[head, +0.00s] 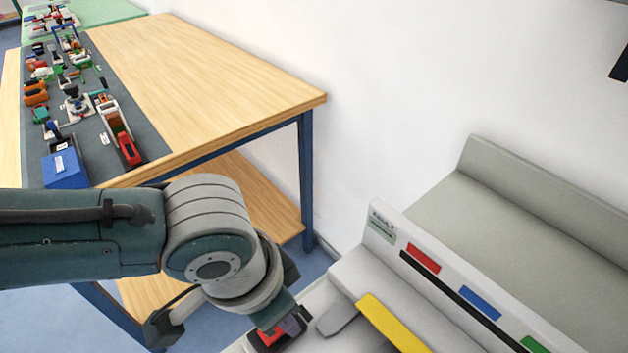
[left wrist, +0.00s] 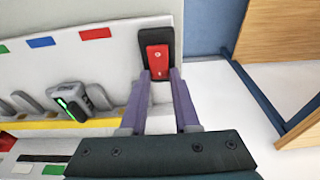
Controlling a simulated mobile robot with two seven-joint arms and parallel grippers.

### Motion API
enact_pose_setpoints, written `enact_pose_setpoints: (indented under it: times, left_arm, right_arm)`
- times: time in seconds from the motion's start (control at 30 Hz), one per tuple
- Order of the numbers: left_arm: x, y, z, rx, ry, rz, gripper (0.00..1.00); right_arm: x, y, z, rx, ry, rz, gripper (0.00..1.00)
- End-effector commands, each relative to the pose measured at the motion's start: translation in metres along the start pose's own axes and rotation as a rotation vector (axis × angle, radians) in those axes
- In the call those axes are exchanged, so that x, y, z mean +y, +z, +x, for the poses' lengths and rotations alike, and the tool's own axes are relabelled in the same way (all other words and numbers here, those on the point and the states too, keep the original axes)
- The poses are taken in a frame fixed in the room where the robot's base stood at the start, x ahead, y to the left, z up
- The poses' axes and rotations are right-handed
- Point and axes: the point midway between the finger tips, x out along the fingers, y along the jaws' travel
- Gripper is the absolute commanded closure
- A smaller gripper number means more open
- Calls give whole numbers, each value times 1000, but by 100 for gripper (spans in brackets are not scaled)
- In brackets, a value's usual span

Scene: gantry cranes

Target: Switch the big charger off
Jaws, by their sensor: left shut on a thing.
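The big charger (head: 385,225) is a pale grey unit with red, blue and green labels, at the lower right of the head view. It fills the left of the left wrist view (left wrist: 110,60). A red rocker switch (left wrist: 157,58) on a black base sits at its end; in the head view the switch (head: 268,336) is mostly covered by my gripper. My left gripper (left wrist: 160,76) has its two purple fingers on either side of the red rocker, shut on it. In the head view the left gripper (head: 290,326) shows only partly. My right gripper is not in view.
A wooden table (head: 200,75) with blue legs stands at the left, its dark mat holding many small parts and a blue box (head: 65,168). A yellow strip (head: 393,322) runs along the charger. A dark device with a green light (left wrist: 70,102) sits in a charger slot.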

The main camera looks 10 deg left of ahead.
Motion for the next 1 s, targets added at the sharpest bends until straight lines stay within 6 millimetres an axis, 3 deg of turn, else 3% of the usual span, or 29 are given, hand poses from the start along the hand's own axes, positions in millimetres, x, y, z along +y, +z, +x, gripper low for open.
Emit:
enact_pose_setpoints:
  times: [0.1, 0.47, 0.5, 0.77, 1.0]
  left_arm:
    - [1, 2, -4, 63, 3, -2, 100]
    - [0, 1, -2, 95, 1, 1, 100]
    - [0, 1, -2, 95, 1, 1, 68]
    - [0, 2, -2, 93, 1, 1, 40]
    - [0, 2, -3, 92, 1, 1, 40]
  right_arm:
    - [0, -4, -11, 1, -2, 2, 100]
    - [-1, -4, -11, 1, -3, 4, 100]
    - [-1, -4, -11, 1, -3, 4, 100]
    - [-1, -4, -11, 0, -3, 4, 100]
    - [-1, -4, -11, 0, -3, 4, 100]
